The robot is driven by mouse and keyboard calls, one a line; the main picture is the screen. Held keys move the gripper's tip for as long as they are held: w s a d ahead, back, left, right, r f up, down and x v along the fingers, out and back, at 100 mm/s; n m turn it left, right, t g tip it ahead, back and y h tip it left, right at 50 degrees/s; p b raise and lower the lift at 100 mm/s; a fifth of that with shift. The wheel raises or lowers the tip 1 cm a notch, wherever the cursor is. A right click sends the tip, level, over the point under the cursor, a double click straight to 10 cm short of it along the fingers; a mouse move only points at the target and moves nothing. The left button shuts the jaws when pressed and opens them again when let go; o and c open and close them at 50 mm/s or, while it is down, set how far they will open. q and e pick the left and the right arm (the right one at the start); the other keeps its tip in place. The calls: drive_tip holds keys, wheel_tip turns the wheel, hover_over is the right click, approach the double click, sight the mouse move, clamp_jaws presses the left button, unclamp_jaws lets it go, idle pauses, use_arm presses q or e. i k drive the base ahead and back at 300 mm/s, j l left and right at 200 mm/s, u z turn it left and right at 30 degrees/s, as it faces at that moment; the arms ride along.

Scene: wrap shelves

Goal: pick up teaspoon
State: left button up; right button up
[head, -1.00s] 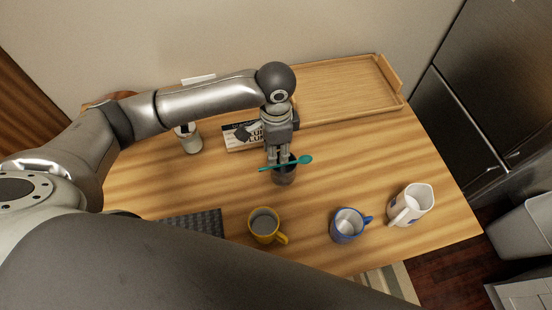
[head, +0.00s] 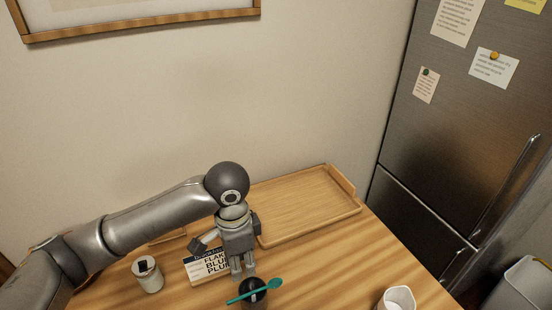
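The teal teaspoon (head: 268,288) shows at the bottom of the head view, slanting across a dark cup (head: 252,297), with its bowl to the right. My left gripper (head: 243,275) points down just behind the spoon and cup. Its two fingers show side by side with a gap between them, and the spoon passes in front of and below the fingertips. I see nothing held between them; contact with the cup is unclear. My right gripper is not in view.
A wooden tray (head: 310,207) lies at the back right of the table. A lettered sign (head: 207,266) stands behind the gripper, with a pale jar (head: 148,276) to its left. A white mug (head: 397,299) is cut off at the bottom right. A fridge (head: 480,130) stands at the right.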

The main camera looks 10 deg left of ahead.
sight(269, 284)
drive_tip(key=k+l, duration=1.25)
